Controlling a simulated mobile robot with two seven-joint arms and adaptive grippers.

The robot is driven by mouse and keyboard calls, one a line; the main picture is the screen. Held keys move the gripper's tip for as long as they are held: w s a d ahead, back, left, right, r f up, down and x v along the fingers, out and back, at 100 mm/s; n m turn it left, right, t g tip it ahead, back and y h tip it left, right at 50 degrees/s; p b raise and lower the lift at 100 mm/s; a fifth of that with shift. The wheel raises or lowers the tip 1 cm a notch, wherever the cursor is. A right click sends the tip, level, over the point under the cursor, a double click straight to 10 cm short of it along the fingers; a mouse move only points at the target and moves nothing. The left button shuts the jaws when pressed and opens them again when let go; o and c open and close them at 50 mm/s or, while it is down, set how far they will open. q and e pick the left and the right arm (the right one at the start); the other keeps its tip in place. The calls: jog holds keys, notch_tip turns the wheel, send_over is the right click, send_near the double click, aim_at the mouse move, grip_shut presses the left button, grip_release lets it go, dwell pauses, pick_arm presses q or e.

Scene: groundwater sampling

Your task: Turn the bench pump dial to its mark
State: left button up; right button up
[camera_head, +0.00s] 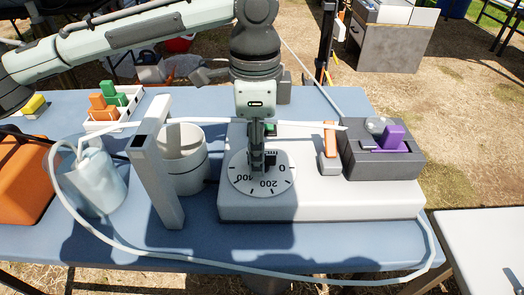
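The bench pump (325,205) is a pale grey slab on the blue table. Its round white dial (241,182), printed with 0, 200 and 400, faces up on its left part. My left gripper (263,166) points straight down over the middle of the dial. Its dark fingers are close together and seen nearly edge-on, and they cover the dial's centre and any knob or pointer there. I cannot tell whether they grip something. A dark printed mark or label (271,155) shows beside the fingers, partly hidden. My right gripper is not in view.
A dark grey block with a purple part (394,138) and an orange lever (330,139) stand on the pump's right. A grey post (157,180), white cup (185,165) and clear jug (92,182) stand left. A pale hose (290,279) loops around the front.

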pick_arm(q)
grip_shut()
jog(key=m, duration=0.4)
jog(key=shift+w, duration=0.15)
jog(key=m, duration=0.3)
jog(key=shift+w, duration=0.1)
grip_release()
notch_tip(320, 180, up, 12)
dwell(0.4)
dwell(0.4)
